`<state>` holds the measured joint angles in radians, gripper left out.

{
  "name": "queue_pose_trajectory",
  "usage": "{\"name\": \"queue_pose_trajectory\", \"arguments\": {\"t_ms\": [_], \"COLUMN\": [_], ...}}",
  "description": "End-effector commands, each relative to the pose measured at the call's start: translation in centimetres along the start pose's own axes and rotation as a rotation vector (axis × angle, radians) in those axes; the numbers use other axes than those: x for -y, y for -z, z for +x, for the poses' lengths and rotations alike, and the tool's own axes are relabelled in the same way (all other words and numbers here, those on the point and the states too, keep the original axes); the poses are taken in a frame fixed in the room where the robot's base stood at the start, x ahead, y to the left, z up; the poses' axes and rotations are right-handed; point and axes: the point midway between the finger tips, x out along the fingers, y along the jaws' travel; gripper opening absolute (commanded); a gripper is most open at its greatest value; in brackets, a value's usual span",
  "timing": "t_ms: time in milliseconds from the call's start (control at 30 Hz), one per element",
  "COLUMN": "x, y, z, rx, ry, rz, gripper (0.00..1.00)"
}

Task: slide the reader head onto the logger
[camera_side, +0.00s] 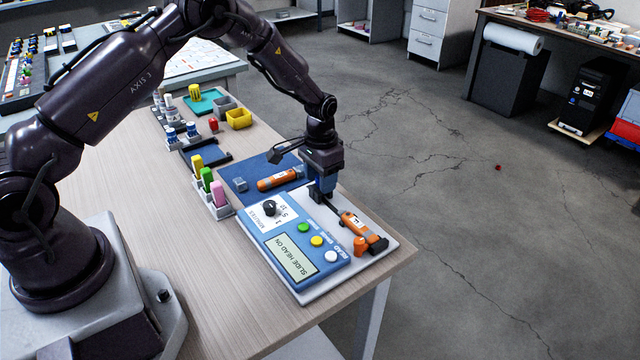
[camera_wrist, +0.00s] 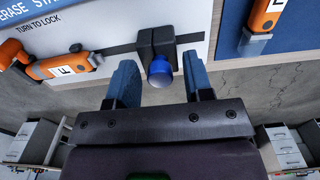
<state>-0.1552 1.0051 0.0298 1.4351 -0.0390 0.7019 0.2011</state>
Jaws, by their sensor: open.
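The reader head (camera_wrist: 146,47), a dark block with a round blue knob, sits on a black rail (camera_wrist: 118,48) in the wrist view. My gripper (camera_wrist: 159,66) is open, with one blue finger on each side of the head and gaps visible beside the knob. The orange logger (camera_wrist: 62,67) with a white label lies at the left end of the rail, apart from the head. In the side view the logger (camera_side: 352,222) lies on the white board, and my gripper (camera_side: 320,193) is low over the rail's far end. The head is mostly hidden there.
The blue panel (camera_side: 271,232) beside the logger has a knob, several buttons and a screen reading "SLIDE HEAD ON". A second orange logger (camera_side: 277,180) lies on a blue mat (camera_side: 238,172). Coloured sticks (camera_side: 206,178) stand in holders at left. The table's edge is close on the right.

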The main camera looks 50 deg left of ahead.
Motion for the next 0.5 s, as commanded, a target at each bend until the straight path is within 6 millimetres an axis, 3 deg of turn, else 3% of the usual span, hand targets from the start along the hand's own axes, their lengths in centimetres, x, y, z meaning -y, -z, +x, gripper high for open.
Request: {"name": "queue_pose_trajectory", "arguments": {"t_ms": [33,167,500], "x": [0.00,0.00,-0.48], "y": [0.00,0.00,0.01], "z": [-0.01,-0.01,-0.02], "rx": [0.000,0.000,0.000], "ry": [0.000,0.000,0.000], "rz": [0.000,0.000,0.001], "gripper": [0.40,0.12,0.12]}}
